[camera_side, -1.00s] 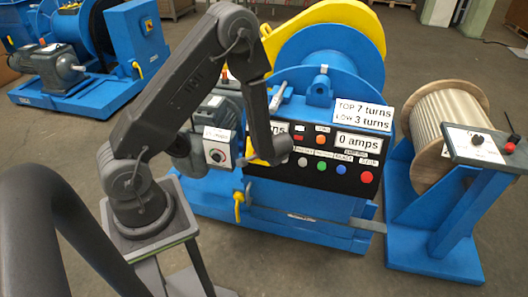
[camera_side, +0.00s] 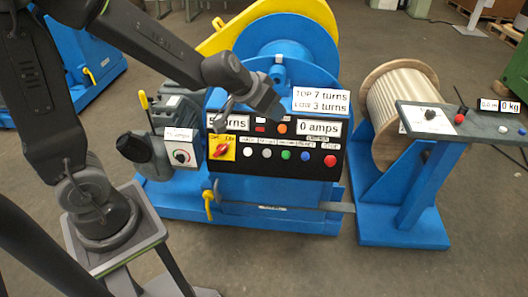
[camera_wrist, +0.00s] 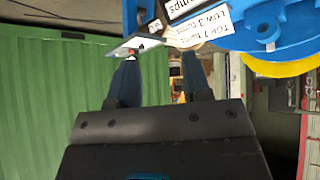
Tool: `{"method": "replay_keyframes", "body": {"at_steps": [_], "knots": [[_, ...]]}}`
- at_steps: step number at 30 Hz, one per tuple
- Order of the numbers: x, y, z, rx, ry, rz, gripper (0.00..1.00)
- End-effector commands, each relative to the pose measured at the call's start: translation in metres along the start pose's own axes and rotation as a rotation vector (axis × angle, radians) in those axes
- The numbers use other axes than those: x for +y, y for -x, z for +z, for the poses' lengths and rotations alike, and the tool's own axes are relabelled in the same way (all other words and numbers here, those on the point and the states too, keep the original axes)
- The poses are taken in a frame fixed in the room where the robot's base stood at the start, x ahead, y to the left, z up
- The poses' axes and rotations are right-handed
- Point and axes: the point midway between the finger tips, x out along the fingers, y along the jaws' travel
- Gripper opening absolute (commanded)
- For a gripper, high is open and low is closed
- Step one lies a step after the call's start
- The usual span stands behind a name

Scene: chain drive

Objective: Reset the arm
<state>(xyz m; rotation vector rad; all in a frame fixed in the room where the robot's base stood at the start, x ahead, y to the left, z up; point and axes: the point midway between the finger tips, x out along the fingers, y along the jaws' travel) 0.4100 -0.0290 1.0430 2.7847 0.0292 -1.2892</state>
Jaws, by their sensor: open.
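My arm rises at the left of the side view and bends at the top, with its upper bend cut off by the frame. My gripper (camera_side: 248,110) hangs in front of the upper part of the black control panel (camera_side: 225,182). It holds nothing, and its two fingers are apart, as the wrist view (camera_wrist: 160,78) also shows. In the side view I cannot tell whether it touches the panel. The panel has a yellow switch with a red knob (camera_side: 223,148), several coloured buttons and signs reading "5 turns" and "0 amps".
The blue winch drum (camera_side: 290,45) and its yellow guard (camera_side: 215,40) stand behind the panel. A motor (camera_side: 180,110) is left of it. A cable reel (camera_side: 400,100) and a blue stand with a small console (camera_side: 430,120) are at the right. The floor in front is clear.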

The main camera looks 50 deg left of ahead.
Motion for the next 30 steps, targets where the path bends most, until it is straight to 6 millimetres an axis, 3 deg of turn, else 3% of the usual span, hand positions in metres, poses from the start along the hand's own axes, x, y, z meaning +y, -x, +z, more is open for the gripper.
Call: {"method": "replay_keyframes", "body": {"at_steps": [1, 6, 12, 19, 30], "knots": [[0.013, 0.026, -0.001, 0.006, -0.014, 0.049, 0.45], [0.037, 0.097, 0.024, -0.054, -0.06, 0.136, 0.45], [0.033, 0.161, 0.071, -0.149, -0.088, 0.088, 0.45], [0.017, 0.191, 0.104, -0.205, -0.076, -0.009, 0.45], [0.014, 0.194, 0.107, -0.213, -0.072, -0.022, 0.45]]}}
